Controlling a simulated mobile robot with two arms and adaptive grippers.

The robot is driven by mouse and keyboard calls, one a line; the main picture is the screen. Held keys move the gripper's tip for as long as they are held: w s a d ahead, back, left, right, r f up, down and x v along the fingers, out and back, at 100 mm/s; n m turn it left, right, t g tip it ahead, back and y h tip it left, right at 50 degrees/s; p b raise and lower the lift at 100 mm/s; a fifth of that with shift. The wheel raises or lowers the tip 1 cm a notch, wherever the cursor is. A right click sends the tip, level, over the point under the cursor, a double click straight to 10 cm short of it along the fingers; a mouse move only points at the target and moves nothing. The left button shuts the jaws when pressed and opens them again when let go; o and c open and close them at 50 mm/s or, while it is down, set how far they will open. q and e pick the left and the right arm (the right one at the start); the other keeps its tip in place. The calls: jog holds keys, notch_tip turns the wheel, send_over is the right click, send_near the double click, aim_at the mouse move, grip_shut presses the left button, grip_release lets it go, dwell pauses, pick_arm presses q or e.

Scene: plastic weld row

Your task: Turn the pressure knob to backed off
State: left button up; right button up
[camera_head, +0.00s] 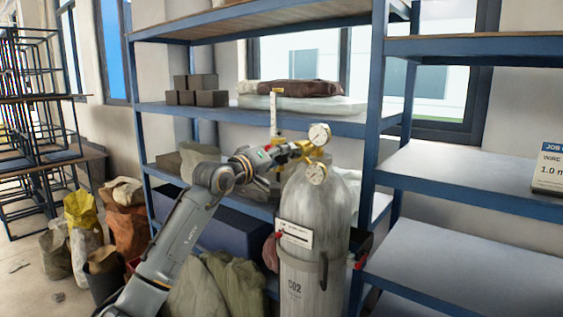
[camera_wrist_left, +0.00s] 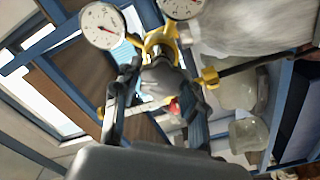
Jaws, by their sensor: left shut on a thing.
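The grey CO2 cylinder (camera_head: 312,235) stands upright in front of the blue shelving. A brass regulator (camera_head: 300,150) with two round white gauges (camera_head: 319,134) sits on its top. In the left wrist view the regulator (camera_wrist_left: 160,40) is yellow and the gauges (camera_wrist_left: 103,26) are at the top. My left gripper (camera_head: 271,156) reaches the regulator from the left. In the left wrist view my left gripper (camera_wrist_left: 158,100) is shut on the dark grey pressure knob (camera_wrist_left: 168,80), with a finger on either side. In the head view the gripper hides the knob. My right gripper is not in view.
An upright flow tube (camera_head: 273,112) rises close behind my left gripper. Blue shelves (camera_head: 455,185) stand behind and right of the cylinder. Sacks (camera_head: 128,225) and a dark blue bin (camera_head: 225,232) are at the left. The near right shelves are largely bare.

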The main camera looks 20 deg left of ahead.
pick_arm(q)
jog(key=n+b, duration=0.2)
jog(key=shift+a+f+b, duration=0.1)
jog(key=shift+f+b, duration=0.15)
jog(key=shift+b, duration=0.05)
jog(key=n+b, duration=0.2)
jog(key=n, duration=0.3)
jog(key=shift+b, duration=0.4)
jog(key=n+b, duration=0.2)
jog(key=n, duration=0.1)
jog(key=shift+n, duration=0.3)
jog(key=n+b, duration=0.2)
jog(key=n, duration=0.2)
jog(key=shift+f+n, duration=0.1)
jog(key=shift+n, duration=0.2)
jog(key=n+b, duration=0.1)
jog(key=n, duration=0.3)
jog(key=shift+n+b, duration=0.3)
jog(key=shift+b, duration=0.1)
jog(key=n+b, duration=0.1)
jog(key=n, duration=0.3)
jog(key=shift+d+b, duration=0.2)
jog(key=shift+b, duration=0.15)
jog(key=n+b, duration=0.1)
jog(key=n, duration=0.3)
jog(key=shift+f+n, duration=0.1)
jog(key=shift+n, duration=0.3)
jog(key=shift+d+n+b, duration=0.1)
jog(key=shift+n+b, duration=0.6)
jog(key=shift+n, duration=1.3)
